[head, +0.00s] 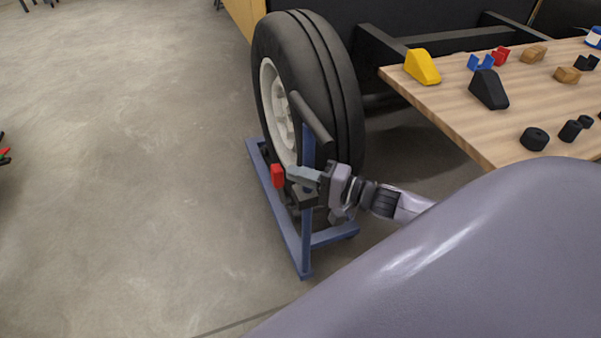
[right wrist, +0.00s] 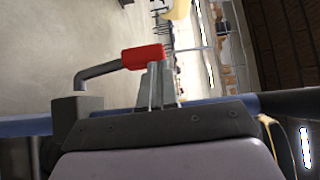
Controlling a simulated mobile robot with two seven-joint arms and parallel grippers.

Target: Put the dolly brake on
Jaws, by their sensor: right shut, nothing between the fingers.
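The blue dolly (head: 294,232) stands on the floor beside a large black tyre with a pale rim (head: 328,95). Its brake lever has a red grip (head: 277,176). In the right wrist view the red grip (right wrist: 143,57) sits on a bent grey rod (right wrist: 92,77) that rises from a dark block (right wrist: 75,112). My right gripper (head: 291,174) is shut and empty, with its fingertips close by the red grip. In the right wrist view the fingers (right wrist: 158,80) overlap the grip's right end; I cannot tell whether they touch. My left gripper is not in view.
A wooden table (head: 455,118) at right holds a yellow wedge (head: 422,67), a black wedge (head: 488,89) and several small parts. Dark beams (head: 450,42) lie behind the wheel. The floor (head: 130,180) left of the dolly is mostly clear.

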